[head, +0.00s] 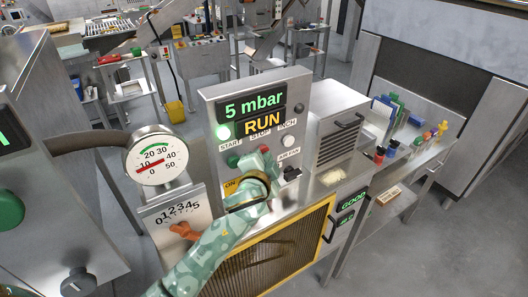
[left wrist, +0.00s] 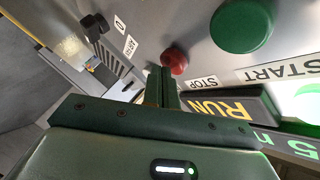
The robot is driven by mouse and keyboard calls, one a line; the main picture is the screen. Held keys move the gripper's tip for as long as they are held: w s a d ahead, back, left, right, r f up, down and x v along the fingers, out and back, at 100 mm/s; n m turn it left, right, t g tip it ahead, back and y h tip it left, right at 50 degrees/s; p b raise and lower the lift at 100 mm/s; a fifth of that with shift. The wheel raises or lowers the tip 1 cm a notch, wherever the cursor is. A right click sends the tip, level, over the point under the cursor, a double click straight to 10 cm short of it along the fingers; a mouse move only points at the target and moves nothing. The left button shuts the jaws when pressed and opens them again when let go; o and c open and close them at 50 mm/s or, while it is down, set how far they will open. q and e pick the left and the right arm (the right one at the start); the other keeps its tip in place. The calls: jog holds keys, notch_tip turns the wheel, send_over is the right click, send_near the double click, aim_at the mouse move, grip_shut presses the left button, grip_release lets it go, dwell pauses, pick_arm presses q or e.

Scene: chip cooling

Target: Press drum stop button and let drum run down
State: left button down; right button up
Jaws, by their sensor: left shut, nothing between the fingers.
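The red stop button (left wrist: 175,60) is a round knob on the grey control panel (head: 210,105). In the left wrist view it lies right at the tips of my left gripper (left wrist: 163,76), whose fingers are together and empty. I cannot tell whether they touch it. In the head view the red button (head: 264,149) peeks out just above my left gripper (head: 261,162). The big green start button (left wrist: 242,25) is beside it, clear of the fingers. The RUN display (head: 262,122) is lit yellow, and a green lamp (head: 223,132) glows above START. My right gripper is out of view.
A round gauge (head: 155,158) and a numbered dial plate (head: 178,212) stand left of the panel. A black knob (head: 292,173) sits right of the buttons. A yellow-framed mesh guard (head: 275,255) is below. Bottles (head: 391,147) stand on a side table at right.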

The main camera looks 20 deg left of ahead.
pick_arm(q)
jog(key=shift+w+a, duration=0.2)
jog(key=shift+a, duration=0.1)
dwell(0.4)
jog(key=shift+s+d+p, duration=0.4)
jog(key=shift+s+d, duration=0.15)
jog(key=shift+d, duration=0.15)
jog(key=s+d, duration=0.1)
jog(key=d, duration=0.1)
jog(key=s+d, duration=0.2)
dwell(0.6)
dwell(0.6)
